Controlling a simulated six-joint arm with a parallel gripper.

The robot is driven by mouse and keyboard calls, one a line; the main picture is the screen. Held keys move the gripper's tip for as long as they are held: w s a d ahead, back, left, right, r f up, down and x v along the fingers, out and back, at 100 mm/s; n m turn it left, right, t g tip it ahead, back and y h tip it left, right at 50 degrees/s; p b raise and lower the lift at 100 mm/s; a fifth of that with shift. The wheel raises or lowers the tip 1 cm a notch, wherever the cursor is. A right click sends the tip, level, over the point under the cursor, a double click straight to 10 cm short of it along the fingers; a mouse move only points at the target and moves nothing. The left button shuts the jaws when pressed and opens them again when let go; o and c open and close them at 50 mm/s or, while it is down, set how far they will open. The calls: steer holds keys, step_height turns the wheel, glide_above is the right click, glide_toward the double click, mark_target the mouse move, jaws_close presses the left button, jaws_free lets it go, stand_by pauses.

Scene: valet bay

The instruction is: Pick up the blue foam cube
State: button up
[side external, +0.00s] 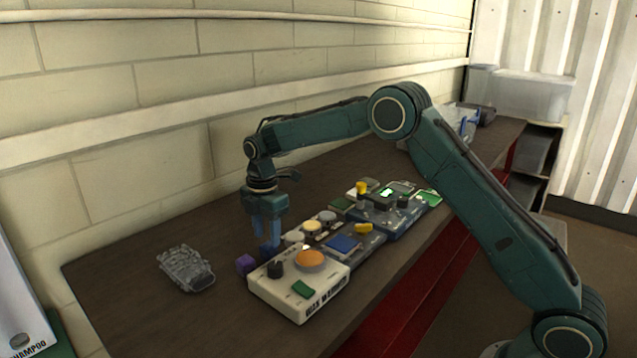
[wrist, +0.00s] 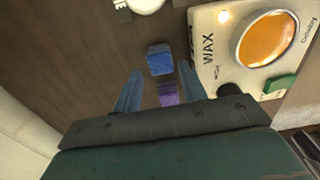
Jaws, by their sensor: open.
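The blue foam cube (wrist: 159,59) sits on the dark bench top in the wrist view, just past my fingertips and roughly in line with the gap between them. In the side view a dark blue patch (side external: 270,250) under my fingers appears to be this cube, partly hidden. My gripper (side external: 265,238) points down over the bench, its blue fingers apart and nothing held. In the wrist view my open gripper (wrist: 160,72) frames a purple cube (wrist: 168,95), which lies nearer the palm in the picture than the blue one.
A white wax machine (side external: 300,290) with an orange dial stands close to the cubes, at the right in the wrist view. A grey glove (side external: 185,268) lies to the left. More control boxes (side external: 345,243) line the bench behind. The wall runs along the back.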

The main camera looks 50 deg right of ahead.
mark_target(268, 245)
steer(key=shift+f, duration=2.4)
steer(key=c, duration=0.7)
